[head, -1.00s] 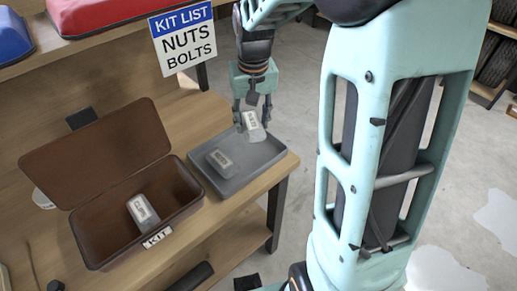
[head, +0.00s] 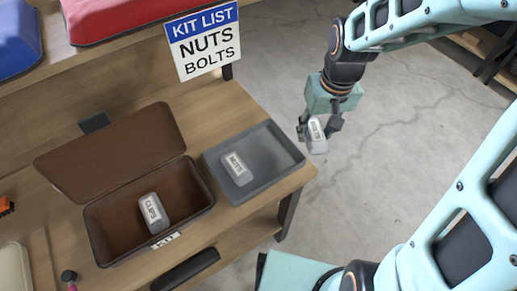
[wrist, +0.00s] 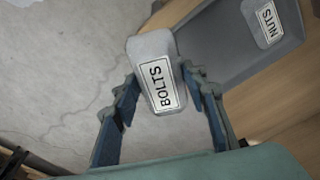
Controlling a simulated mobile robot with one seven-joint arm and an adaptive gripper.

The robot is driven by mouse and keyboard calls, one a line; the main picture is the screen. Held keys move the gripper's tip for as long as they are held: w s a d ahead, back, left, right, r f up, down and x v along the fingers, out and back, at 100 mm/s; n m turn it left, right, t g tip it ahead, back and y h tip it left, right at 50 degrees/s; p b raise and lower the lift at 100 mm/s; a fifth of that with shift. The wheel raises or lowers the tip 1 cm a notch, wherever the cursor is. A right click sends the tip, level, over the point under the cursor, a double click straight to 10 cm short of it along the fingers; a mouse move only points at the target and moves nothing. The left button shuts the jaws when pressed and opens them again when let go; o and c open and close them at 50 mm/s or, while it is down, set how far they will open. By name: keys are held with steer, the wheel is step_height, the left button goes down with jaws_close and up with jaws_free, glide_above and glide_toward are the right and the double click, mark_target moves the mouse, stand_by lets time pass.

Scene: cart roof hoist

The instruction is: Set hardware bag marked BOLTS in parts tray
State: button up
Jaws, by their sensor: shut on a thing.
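The hardware bag marked BOLTS (wrist: 158,80) is a small grey-white bag with a white label. My gripper (head: 319,130) is shut on it, and the bag (head: 316,137) hangs in the air to the right of the parts tray, over the floor. In the wrist view the bag sits between the two blue-padded fingers of my gripper (wrist: 165,105). The grey parts tray (head: 286,150) lies on the bench's right end. A bag marked NUTS (head: 236,168) lies in it, and this bag also shows in the wrist view (wrist: 269,25).
An open brown kit box (head: 95,220) stands left of the tray with a bag marked CLIPS (head: 154,213) inside. A kit list sign (head: 205,45) reading NUTS, BOLTS hangs behind. Red (head: 130,18) and blue (head: 15,45) containers sit on the upper shelf. The tray's right part is clear.

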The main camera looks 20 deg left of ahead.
steer(key=s+a+r+n+p, duration=0.2)
steer(key=s+a+n+p, duration=0.4)
steer(key=s, duration=0.6)
steer(key=m+b, duration=0.1)
steer(key=b, duration=1)
glide_toward(270, 151)
steer(key=shift+s+d+f, duration=0.2)
steer(key=shift+s+f, duration=0.2)
steer(key=shift+f, duration=0.2)
steer(key=shift+w+a+f, duration=0.1)
steer(key=shift+w+f, duration=0.3)
steer(key=shift+w, duration=0.05)
steer(key=f+b, duration=0.2)
steer(key=f, duration=0.1)
steer(key=shift+w+a+b, duration=0.1)
steer(key=shift+w+b, duration=0.25)
steer(key=shift+b, duration=0.05)
steer(key=shift+f, duration=0.35)
steer(key=shift+f+b, duration=0.15)
steer(key=shift+b, duration=0.2)
steer(key=o, duration=1.2)
